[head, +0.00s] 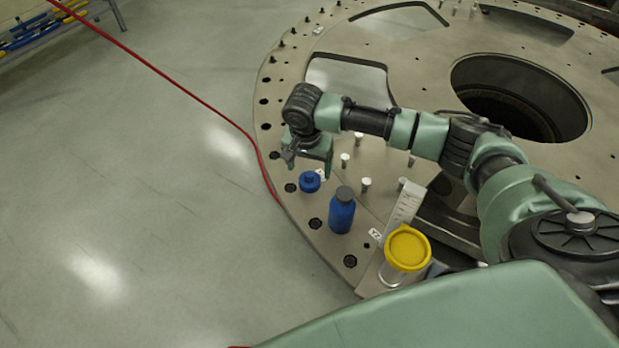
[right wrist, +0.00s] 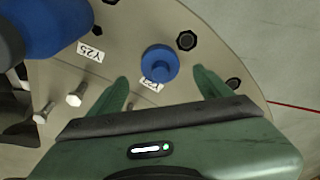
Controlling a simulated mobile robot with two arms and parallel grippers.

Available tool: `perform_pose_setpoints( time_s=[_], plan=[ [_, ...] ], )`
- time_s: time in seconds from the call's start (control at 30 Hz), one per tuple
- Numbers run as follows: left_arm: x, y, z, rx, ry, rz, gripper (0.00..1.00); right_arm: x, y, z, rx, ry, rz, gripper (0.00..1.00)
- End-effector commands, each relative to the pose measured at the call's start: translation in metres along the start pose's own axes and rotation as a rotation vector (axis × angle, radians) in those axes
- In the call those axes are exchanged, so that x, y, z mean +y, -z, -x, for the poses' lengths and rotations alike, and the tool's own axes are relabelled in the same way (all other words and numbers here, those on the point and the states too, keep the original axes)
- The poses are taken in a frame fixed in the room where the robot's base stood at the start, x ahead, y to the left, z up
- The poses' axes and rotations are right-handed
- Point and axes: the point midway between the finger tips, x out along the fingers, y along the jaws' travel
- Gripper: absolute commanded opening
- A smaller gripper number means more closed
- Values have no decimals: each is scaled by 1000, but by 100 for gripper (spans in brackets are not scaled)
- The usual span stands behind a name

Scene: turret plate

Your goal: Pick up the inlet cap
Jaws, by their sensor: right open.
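The inlet cap, a small blue round cap with a raised knob (head: 310,182), sits on the outer rim of the metal turret plate (head: 300,62). In the right wrist view the cap (right wrist: 160,65) shows between and just beyond my fingertips, beside a white Y24-like label. My right gripper (head: 309,166) is open and empty, its green fingers apart, just behind the cap in the head view. I see no contact with the cap. My left gripper is not in view.
A blue bottle with a grey top (head: 342,213) stands close to the cap. A clear jar with a yellow lid (head: 407,249) stands nearer. Several pale bolts (head: 365,184) rise from the plate. A red cable (head: 178,82) runs along the floor to the plate's edge.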

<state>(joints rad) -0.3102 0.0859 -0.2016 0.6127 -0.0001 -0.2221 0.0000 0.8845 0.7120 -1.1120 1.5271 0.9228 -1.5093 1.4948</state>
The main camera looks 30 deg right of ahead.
Motion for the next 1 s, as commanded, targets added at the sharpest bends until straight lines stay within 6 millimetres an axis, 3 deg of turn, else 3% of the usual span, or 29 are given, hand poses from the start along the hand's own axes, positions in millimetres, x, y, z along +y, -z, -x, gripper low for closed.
perform_pose_setpoints(
  time_s=[0.07, 0.17, 0.4, 0.57, 0.77, 0.8, 1.0],
  plan=[
    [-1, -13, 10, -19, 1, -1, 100, 2, -2, -9, -1, -4, 0, 79],
    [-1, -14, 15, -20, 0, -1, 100, 2, -5, -26, 0, -4, 0, 79],
    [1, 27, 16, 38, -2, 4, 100, 1, -5, -44, 1, 0, 1, 79],
    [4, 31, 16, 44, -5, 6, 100, 1, -5, -44, 1, 0, 2, 79],
    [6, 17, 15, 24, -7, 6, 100, 1, -5, -44, 1, 0, 2, 24],
    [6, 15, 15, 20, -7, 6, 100, 1, -5, -44, 1, 0, 2, 19],
    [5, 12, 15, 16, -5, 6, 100, 1, -4, -44, 1, 0, 2, 19]
  ],
)
